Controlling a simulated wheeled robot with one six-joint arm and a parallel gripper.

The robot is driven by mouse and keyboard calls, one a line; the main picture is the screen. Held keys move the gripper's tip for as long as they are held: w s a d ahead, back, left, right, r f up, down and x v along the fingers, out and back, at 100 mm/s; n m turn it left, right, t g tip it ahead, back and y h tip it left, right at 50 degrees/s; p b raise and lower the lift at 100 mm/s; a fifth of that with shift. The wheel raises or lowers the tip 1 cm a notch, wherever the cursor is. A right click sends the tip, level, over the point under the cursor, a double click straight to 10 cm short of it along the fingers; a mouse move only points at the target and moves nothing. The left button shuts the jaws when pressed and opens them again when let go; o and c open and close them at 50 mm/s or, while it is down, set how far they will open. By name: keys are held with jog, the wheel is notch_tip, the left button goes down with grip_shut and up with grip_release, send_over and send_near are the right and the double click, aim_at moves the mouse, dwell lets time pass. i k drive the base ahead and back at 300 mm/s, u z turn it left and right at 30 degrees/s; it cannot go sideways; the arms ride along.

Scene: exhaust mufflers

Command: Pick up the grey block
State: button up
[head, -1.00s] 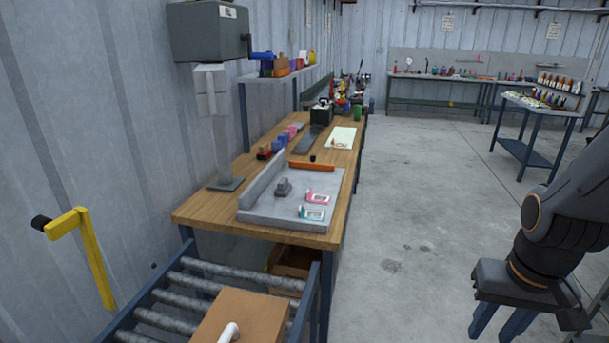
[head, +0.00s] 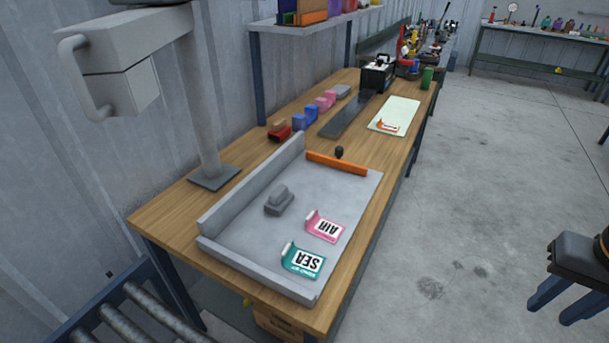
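A dark grey stepped block (head: 279,201) sits in the shallow grey tray (head: 240,230) on the wooden bench, near the tray's raised left wall. A lighter grey piece (head: 342,91) lies farther back on the bench, at the far end of a row of coloured blocks. I cannot tell which of the two is meant. My gripper (head: 566,300) is at the right edge, over the floor and clear of the bench. Its two blue fingers point down and stand apart, with nothing visible between them.
A pink AIR card holder (head: 323,227) and a teal SEA one (head: 303,261) lie in the tray. An orange bar (head: 336,163) edges its far end. A grey press column (head: 202,100) stands at the left. The floor right of the bench is free.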

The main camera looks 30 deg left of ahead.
aim_at(279, 200)
jog(key=i, duration=2.45)
jog(key=u, duration=3.7)
jog(key=i, duration=0.5)
